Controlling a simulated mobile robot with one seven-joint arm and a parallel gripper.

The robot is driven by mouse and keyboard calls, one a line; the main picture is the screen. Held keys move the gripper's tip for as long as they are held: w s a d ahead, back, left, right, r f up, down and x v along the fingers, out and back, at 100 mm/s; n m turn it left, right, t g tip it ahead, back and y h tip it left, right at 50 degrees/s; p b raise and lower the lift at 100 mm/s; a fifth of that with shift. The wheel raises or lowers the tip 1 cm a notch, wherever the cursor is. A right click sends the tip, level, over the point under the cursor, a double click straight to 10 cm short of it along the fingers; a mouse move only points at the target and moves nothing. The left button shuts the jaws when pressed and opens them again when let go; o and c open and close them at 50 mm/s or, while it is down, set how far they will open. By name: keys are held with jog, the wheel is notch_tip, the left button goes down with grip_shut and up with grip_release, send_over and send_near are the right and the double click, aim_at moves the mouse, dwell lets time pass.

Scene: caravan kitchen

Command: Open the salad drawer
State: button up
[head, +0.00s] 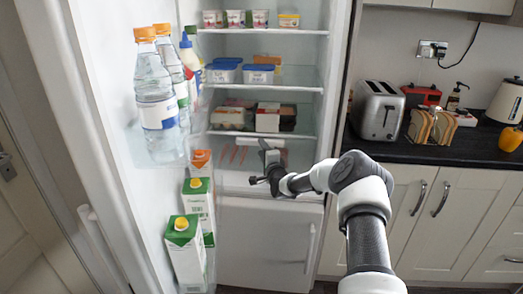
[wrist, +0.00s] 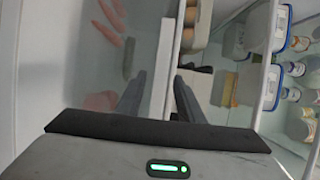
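The fridge stands open, and its salad drawer (head: 228,178) is low in the cabinet, above a closed white lower door. Orange-red carrots (head: 234,154) show inside it; they also show in the wrist view (wrist: 104,32), with a green vegetable (wrist: 128,58). My gripper (head: 268,160) is at the right part of the drawer's front. In the wrist view my gripper's two dark fingers (wrist: 158,98) are apart, with a pale strip of the drawer front (wrist: 158,60) running between them. I cannot tell whether either finger touches it. The drawer looks shut.
The open fridge door at the left holds water bottles (head: 155,95) and cartons (head: 185,250). Shelves above the drawer hold egg boxes (head: 232,115), tubs (head: 258,75) and yogurt pots (head: 236,19). A worktop with a toaster (head: 377,109) is at the right.

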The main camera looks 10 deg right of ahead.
jog(key=shift+w, duration=0.9)
grip_shut()
jog(key=shift+s+f, duration=0.1)
